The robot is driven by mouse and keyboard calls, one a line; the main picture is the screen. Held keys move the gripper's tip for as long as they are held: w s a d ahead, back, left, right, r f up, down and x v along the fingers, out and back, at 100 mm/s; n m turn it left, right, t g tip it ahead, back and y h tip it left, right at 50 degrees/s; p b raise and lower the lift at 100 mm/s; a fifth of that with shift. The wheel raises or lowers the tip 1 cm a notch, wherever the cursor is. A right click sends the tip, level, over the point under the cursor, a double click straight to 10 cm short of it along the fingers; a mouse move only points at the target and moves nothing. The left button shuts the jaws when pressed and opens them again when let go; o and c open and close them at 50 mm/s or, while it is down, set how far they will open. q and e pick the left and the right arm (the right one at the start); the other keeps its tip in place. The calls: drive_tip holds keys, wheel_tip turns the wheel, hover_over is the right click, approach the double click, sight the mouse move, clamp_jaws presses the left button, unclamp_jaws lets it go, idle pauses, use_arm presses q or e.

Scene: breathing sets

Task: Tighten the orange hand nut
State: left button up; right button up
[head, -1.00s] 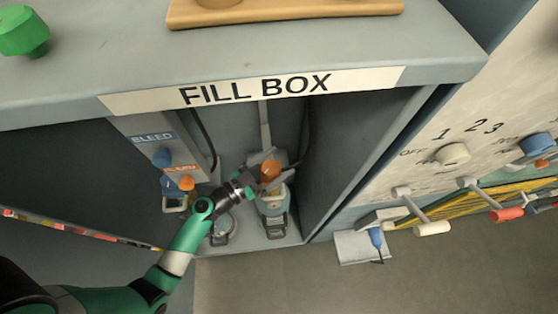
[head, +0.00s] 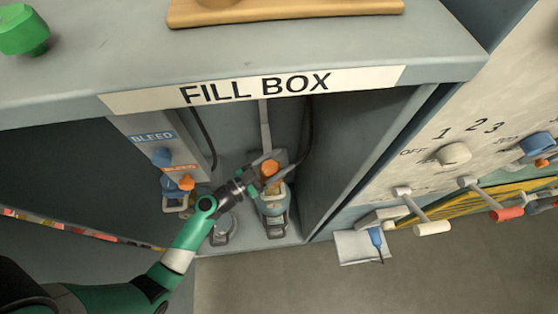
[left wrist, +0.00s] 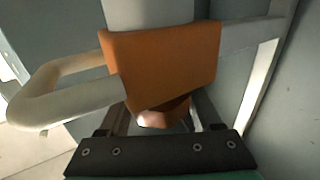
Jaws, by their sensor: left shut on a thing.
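The orange hand nut (head: 269,168) sits on top of a bottle (head: 272,202) standing in the fill box. My left gripper (head: 268,173) reaches in from the lower left, with its fingers on either side of the nut and shut on it. In the left wrist view a large orange part (left wrist: 165,65) fills the middle, in front of a pale column. The gripper's dark mount spans the bottom of that view, and the finger tips are largely hidden by the orange part. My right gripper is not in view.
A bleed panel (head: 150,128) with blue and orange knobs stands left of the bottle. The box's right wall (head: 345,160) and the shelf with the FILL BOX label (head: 250,90) bound the space.

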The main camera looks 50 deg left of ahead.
use_arm(q)
drive_tip(key=shift+f+y, duration=0.15)
drive_tip(key=shift+y, duration=0.15)
drive_tip(key=shift+n+y+b, duration=0.3)
drive_tip(key=shift+n, duration=0.1)
drive_tip(key=shift+a+n+y, duration=0.2)
drive_tip(key=shift+n+y, duration=0.4)
drive_tip(key=shift+y, duration=0.4)
drive_tip(key=shift+n+y+p, duration=0.4)
drive_tip(key=shift+y+p, duration=0.05)
drive_tip(key=shift+y, duration=0.15)
drive_tip(key=n+y+p, duration=0.1)
drive_tip(key=p, duration=0.1)
drive_tip(key=n+y+p, duration=0.1)
drive_tip(key=y, duration=0.1)
drive_tip(key=a+r+n+g+y+p, duration=0.1)
drive_tip(key=p, duration=0.1)
drive_tip(key=shift+s+y+p, duration=0.1)
drive_tip(key=shift+y+p, duration=0.25)
drive_tip(key=shift+y, duration=0.05)
drive_tip(key=shift+a+f+n+g+y+p, duration=0.2)
drive_tip(key=shift+n+g+y+p, duration=0.4)
drive_tip(key=shift+n+y, duration=0.3)
drive_tip(key=shift+s+a+f+n+g+y+p, duration=0.15)
drive_tip(key=shift+n+g+y, duration=0.25)
drive_tip(key=shift+y, duration=0.25)
drive_tip(key=shift+s+a+n+g+y+p, duration=0.15)
drive_tip(key=shift+n+g+y, duration=0.25)
drive_tip(key=shift+y, duration=0.25)
